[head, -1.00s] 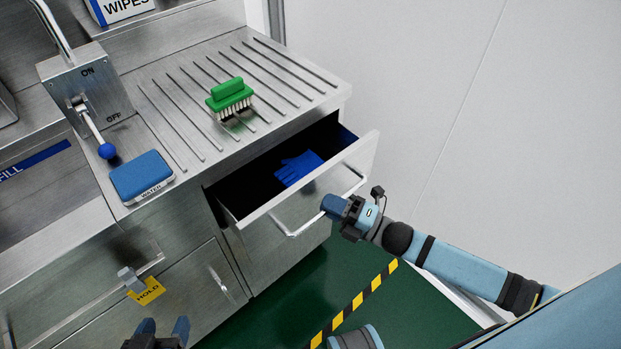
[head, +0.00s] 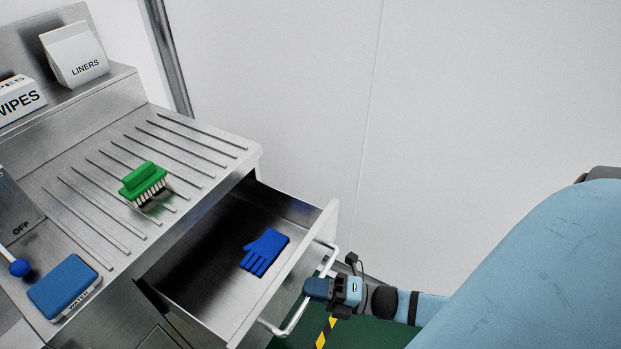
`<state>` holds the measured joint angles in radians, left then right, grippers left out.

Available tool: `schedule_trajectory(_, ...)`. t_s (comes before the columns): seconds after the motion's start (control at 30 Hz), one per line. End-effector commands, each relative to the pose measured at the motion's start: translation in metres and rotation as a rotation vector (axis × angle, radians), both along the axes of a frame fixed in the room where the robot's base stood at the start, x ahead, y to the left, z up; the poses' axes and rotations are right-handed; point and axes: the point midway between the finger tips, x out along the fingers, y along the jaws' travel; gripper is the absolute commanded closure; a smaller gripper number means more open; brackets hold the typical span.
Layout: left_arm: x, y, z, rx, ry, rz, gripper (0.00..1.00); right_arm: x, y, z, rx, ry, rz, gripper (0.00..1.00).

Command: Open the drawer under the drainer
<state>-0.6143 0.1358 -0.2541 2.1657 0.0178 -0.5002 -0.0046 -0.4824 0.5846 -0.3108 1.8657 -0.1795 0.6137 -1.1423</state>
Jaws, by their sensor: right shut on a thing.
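The drawer (head: 285,293) under the ribbed drainer (head: 204,165) stands well open, with its metal inside showing. A blue glove (head: 264,252) lies flat in it. A bar handle (head: 291,327) runs along the drawer front. My right gripper (head: 312,290) is shut on the handle, near its middle; the fingertips partly hide the bar. My left gripper is not in view.
A green brush (head: 143,182) stands on the drainer. A blue sponge-like block (head: 63,287) and a blue-knobbed lever (head: 19,267) are at the left. Boxes marked WIPES (head: 20,101) and LINERS (head: 74,55) stand behind. A pale wall (head: 480,110) closes off the right.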

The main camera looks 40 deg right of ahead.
Motion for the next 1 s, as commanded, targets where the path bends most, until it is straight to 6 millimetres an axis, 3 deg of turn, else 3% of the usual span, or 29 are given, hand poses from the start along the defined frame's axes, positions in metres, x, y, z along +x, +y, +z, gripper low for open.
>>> schedule_trajectory(0.13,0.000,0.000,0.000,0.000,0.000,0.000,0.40,0.000,0.000,0.000,0.000,0.000,0.000,1.00)
schedule_trajectory(0.17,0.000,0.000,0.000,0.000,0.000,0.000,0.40,0.000,0.000,0.000,0.000,0.000,0.000,0.78)
schedule_trajectory(0.23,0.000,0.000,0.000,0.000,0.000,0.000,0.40,0.000,0.000,0.000,0.000,0.000,0.000,0.62)
schedule_trajectory(0.27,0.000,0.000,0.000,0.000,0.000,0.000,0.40,0.000,0.000,0.000,0.000,0.000,0.000,0.61)
schedule_trajectory(0.67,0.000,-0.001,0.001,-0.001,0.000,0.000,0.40,-0.008,-0.008,-0.002,-0.001,0.003,-0.001,0.61)
schedule_trajectory(1.0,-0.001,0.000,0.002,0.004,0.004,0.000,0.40,-0.061,-0.056,-0.016,-0.002,0.006,-0.002,0.61)
